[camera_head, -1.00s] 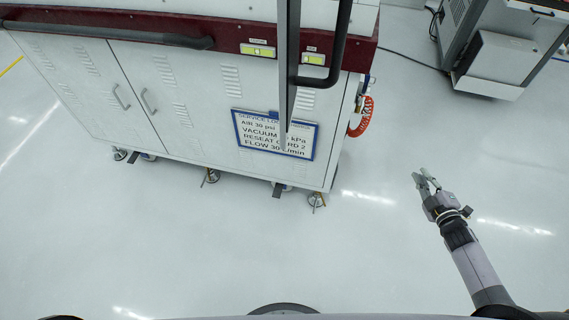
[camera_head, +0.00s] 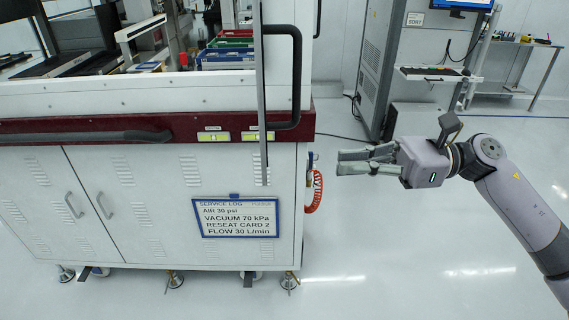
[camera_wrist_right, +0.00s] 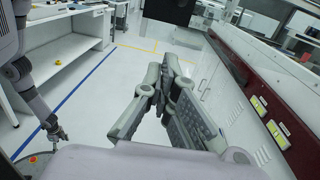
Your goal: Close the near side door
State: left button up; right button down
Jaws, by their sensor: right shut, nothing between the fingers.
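The near side door (camera_head: 261,100) is seen almost edge-on in the head view, as a thin upright grey strip in front of the machine. It appears to stand open, and its black bar handle (camera_head: 296,80) sticks out to the right. My right gripper (camera_head: 343,162) is right of the machine's corner, lower than the handle and apart from it. Its fingers are together and empty; they also show in the right wrist view (camera_wrist_right: 170,66). My left gripper (camera_wrist_right: 58,135) is small at the left of that view, and its jaw state is unclear.
The white machine cabinet (camera_head: 145,230) has a dark red band and a black rail (camera_head: 85,137). A coiled orange hose (camera_head: 315,191) hangs at its right corner. A grey equipment cabinet (camera_head: 385,60) stands behind. The floor right of the machine is clear.

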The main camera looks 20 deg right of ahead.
jog(key=p+x, duration=0.5)
jog(key=x, duration=0.5)
jog(key=shift+a, duration=0.4)
jog(key=shift+a+r, duration=0.1)
